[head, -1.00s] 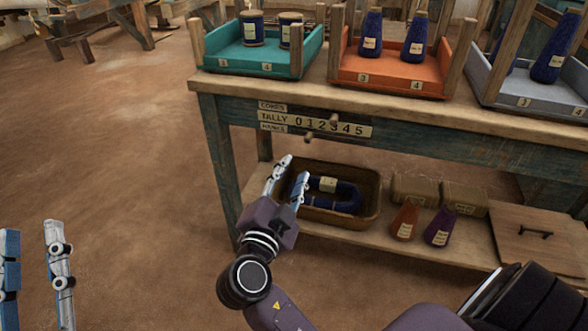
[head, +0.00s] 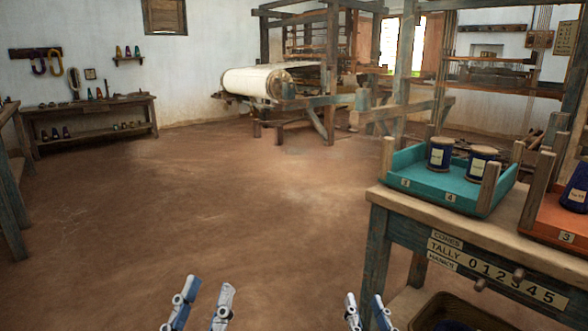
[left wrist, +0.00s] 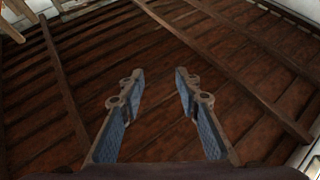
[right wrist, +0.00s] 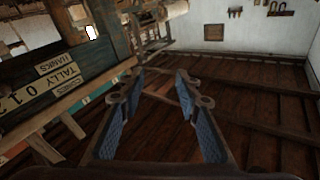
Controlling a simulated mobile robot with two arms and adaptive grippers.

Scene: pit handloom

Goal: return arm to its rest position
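My left gripper (head: 200,303) shows at the bottom of the head view, fingers pointing up and apart. In the left wrist view its two blue-padded fingers (left wrist: 160,95) stand open with nothing between them, facing the wooden roof.
The table carries a teal tray (head: 412,180) with blue spools (head: 440,154) and an orange tray (head: 545,226). A dark bin (head: 450,305) sits on its lower shelf. The earth floor (head: 200,200) ahead is clear. A loom (head: 330,90) and a side bench (head: 95,120) stand at the back.

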